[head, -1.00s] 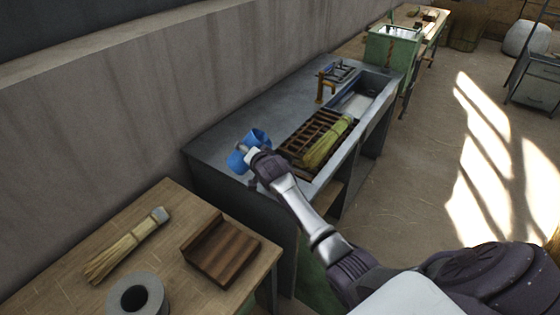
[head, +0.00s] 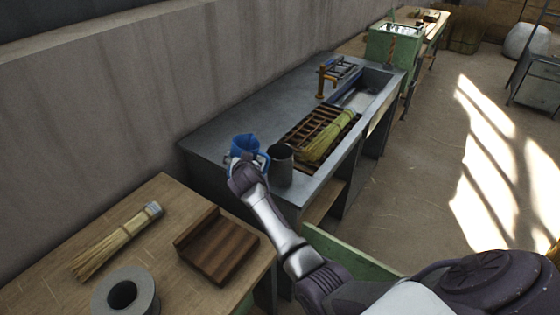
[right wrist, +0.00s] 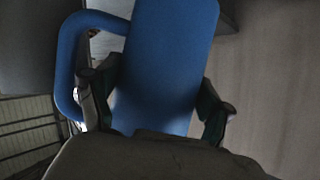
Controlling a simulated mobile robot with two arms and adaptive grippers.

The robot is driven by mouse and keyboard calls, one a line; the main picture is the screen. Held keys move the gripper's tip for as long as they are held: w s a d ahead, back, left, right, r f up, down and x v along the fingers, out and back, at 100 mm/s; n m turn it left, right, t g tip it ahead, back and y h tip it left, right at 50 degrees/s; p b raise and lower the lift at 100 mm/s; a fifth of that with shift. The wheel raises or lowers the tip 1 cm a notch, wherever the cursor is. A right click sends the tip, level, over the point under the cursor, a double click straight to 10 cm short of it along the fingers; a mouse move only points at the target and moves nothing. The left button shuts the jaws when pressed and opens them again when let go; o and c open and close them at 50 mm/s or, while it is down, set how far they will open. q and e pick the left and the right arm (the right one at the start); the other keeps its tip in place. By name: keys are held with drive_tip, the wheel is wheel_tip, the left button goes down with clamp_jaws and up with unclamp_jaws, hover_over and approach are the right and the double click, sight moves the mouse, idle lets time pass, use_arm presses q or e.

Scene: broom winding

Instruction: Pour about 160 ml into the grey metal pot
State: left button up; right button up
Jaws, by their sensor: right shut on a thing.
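The grey metal pot (head: 280,168) stands on the near end of the dark grey counter, its dark mouth facing up; I cannot see what it holds. A blue jug with a side handle (head: 244,145) is just left of the pot, roughly upright. My right gripper (head: 243,164) is shut on the jug. In the right wrist view the blue jug (right wrist: 165,65) fills the space between the two fingers (right wrist: 155,112), with its handle at the left. The jug's contents are hidden. My left gripper is not in view.
A slatted rack (head: 308,133) with a straw bundle (head: 325,138) lies behind the pot, before a sink and a brass tap (head: 322,80). The wooden table (head: 180,220) at front left holds a small broom (head: 115,240), a brown wooden block (head: 217,247) and a grey ring (head: 125,295).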

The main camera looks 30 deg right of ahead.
drive_tip(key=f+b, duration=0.3)
drive_tip(key=shift+w+a+n+h, duration=0.15)
drive_tip(key=shift+a+n+h, duration=0.2)
drive_tip(key=shift+n+h, duration=0.05)
drive_tip(key=shift+w+a+f+n+b, duration=0.1)
drive_tip(key=shift+a+f+n+b, duration=0.1)
drive_tip(key=shift+n+b, duration=0.3)
drive_tip(key=shift+r+h+b, duration=0.15)
drive_tip(key=shift+h+b, duration=0.15)
drive_tip(key=shift+h, duration=0.2)
idle(1.1)
